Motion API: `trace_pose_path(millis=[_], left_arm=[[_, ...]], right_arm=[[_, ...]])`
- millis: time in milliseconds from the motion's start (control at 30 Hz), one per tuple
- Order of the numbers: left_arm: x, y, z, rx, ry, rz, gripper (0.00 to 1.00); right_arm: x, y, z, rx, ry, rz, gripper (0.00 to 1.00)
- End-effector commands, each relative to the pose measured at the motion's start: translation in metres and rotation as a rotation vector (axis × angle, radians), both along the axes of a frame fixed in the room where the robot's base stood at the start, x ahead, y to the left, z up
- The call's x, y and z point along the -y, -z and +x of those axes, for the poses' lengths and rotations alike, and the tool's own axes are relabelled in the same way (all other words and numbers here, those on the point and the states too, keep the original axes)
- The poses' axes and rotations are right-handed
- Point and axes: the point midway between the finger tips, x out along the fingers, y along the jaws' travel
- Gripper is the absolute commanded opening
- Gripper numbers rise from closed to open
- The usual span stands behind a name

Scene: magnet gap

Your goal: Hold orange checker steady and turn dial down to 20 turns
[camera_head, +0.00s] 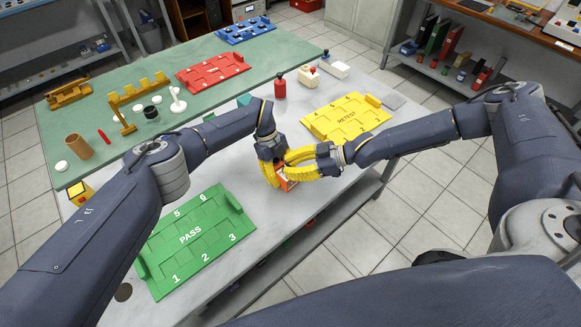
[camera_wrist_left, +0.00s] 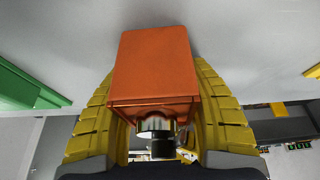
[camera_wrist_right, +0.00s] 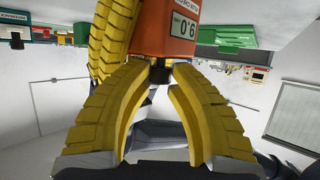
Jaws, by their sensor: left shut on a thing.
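The orange checker (camera_head: 286,184) is held above the grey table between the yellow fingers of my left gripper (camera_head: 271,172). In the left wrist view the checker (camera_wrist_left: 153,70) sits between both fingers, with its metal collar and black dial (camera_wrist_left: 162,148) toward the palm side. In the right wrist view the checker (camera_wrist_right: 166,30) shows a small display (camera_wrist_right: 185,27), upside down; I cannot read it surely. My right gripper (camera_wrist_right: 163,75) has its fingertips on either side of the dark dial (camera_wrist_right: 160,73), fingers apart; whether they touch it is unclear.
A green PASS tray (camera_head: 190,236) lies at the front left and a yellow RETEST tray (camera_head: 347,118) at the back right. A red bottle-like object (camera_head: 280,87) stands behind the grippers. A green table (camera_head: 115,95) with a red tray (camera_head: 211,70) lies beyond.

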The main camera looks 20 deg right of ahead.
Motion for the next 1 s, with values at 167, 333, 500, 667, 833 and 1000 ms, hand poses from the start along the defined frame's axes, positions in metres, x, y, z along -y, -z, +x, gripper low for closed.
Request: trace_pose_path(millis=[167,333,500,667,833,1000], left_arm=[[-0.0001,0.0011,-0.0011,-0.002,0.001,0.0,0.13],[-0.0009,0.0012,-0.0005,-0.001,0.0,0.0,0.13],[-0.0014,0.0012,-0.0002,-0.002,0.0,0.002,0.13],[-0.0018,0.0012,0.0002,-0.001,0.0,0.002,0.13],[-0.002,0.0012,0.0003,-0.001,-0.001,0.002,0.13],[-0.002,0.0011,0.0004,-0.001,-0.001,0.002,0.13]], right_arm=[[0.0005,0.0008,-0.0002,0.0,0.001,-0.002,0.38],[0.0016,0.0019,-0.0002,-0.001,0.002,-0.005,0.45],[0.0026,0.0027,-0.0001,-0.002,0.003,-0.007,0.45],[0.0028,0.0033,-0.0002,-0.002,0.007,-0.008,0.45],[0.0014,0.0039,-0.0008,-0.001,0.029,-0.004,0.45],[0.0001,0.0043,-0.001,-0.001,0.068,-0.001,0.45]])
